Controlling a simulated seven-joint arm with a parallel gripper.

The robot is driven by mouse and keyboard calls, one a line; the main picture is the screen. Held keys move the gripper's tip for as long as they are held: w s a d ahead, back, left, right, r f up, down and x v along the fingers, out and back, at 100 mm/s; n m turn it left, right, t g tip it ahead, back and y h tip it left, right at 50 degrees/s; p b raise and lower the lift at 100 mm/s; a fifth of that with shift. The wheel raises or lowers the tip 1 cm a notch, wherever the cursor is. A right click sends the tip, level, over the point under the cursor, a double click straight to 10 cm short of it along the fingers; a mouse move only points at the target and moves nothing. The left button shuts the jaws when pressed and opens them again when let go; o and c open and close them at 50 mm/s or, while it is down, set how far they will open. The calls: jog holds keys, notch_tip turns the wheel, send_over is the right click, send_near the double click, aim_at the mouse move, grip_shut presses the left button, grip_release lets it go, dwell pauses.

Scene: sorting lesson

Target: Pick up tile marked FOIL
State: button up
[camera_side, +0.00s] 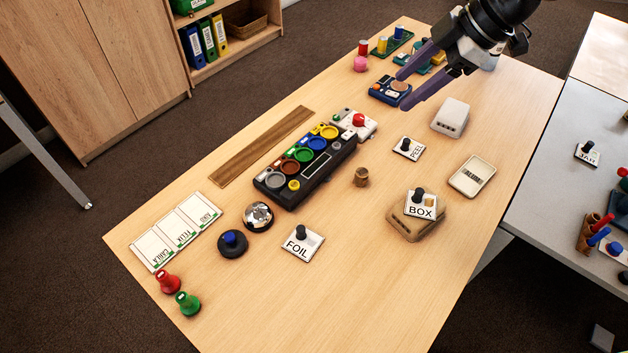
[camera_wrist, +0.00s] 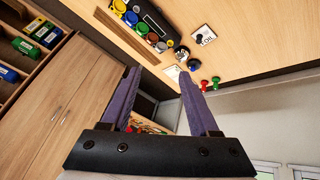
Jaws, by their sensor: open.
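The tile marked FOIL (camera_side: 302,246) is white with a dark knob and lies flat on the wooden table, right of the silver bell. In the wrist view a white tile with a dark knob (camera_wrist: 204,35), whose lettering is hard to read, lies beyond the fingertips. My gripper (camera_side: 403,89) is open and empty, high over the far part of the table, well away from the FOIL tile. Its two purple fingers also show in the wrist view (camera_wrist: 158,85). A tile marked BOX (camera_side: 422,208) sits on a tan block. Another lettered tile (camera_side: 408,148) lies farther back.
A black panel with coloured round cups (camera_side: 305,165) stands mid-table. The silver bell (camera_side: 258,217), a black disc with a blue knob (camera_side: 232,243), and red (camera_side: 167,282) and green pegs (camera_side: 187,303) stand left of FOIL. A small wooden barrel (camera_side: 361,177) stands behind. The table in front of FOIL is clear.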

jog(key=a+f+n+g, duration=0.1)
jog(key=a+f+g, duration=0.1)
jog(key=a+f, duration=0.9)
jog(key=n+g+h, duration=0.1)
jog(key=g, duration=0.1)
send_near(302, 229)
jog(key=x, duration=0.2)
jog(key=shift+s+a+f, duration=0.15)
jog(key=shift+a+f, duration=0.05)
jog(key=shift+f, duration=0.15)
jog(key=shift+x, duration=3.05)
grip_shut()
